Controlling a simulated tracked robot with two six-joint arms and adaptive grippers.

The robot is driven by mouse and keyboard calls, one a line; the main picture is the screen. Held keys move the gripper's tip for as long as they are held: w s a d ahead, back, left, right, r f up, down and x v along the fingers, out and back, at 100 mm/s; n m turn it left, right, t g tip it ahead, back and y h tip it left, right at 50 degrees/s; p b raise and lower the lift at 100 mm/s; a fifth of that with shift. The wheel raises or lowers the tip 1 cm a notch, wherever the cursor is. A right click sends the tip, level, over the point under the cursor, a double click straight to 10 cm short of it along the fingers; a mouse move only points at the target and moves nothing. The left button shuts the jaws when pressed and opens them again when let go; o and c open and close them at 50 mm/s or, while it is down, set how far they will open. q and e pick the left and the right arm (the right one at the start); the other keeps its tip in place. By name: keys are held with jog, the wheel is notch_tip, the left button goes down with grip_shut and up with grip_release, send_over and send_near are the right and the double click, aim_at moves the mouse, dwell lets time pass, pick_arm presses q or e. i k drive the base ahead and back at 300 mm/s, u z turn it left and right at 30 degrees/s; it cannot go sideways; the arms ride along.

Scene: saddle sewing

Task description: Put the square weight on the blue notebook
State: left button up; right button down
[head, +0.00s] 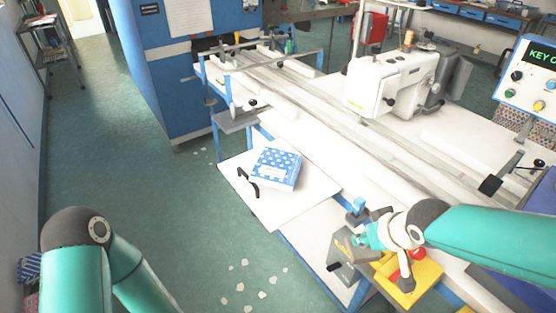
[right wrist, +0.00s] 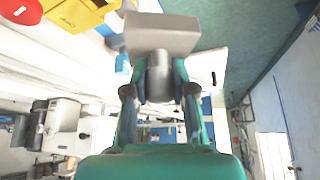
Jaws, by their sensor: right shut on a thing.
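The blue notebook (head: 276,167), with white dots on its cover, lies on a white board to the left of the long sewing table. My right gripper (head: 364,238) is shut on the square weight (head: 345,248), a grey block. The right wrist view shows my gripper (right wrist: 159,95) with its fingers on either side of the weight's grey post, the square block (right wrist: 162,32) beyond them. The weight is to the right of and nearer than the notebook, apart from it. My left arm shows at the lower left, but its gripper is out of view.
The white board (head: 230,182) has black glasses-like item (head: 248,182) beside the notebook. A white sewing machine (head: 395,82) stands farther back. Green floor is open on the left.

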aim_at(277, 164)
jog(key=i, duration=1.05)
jog(key=u, duration=0.55)
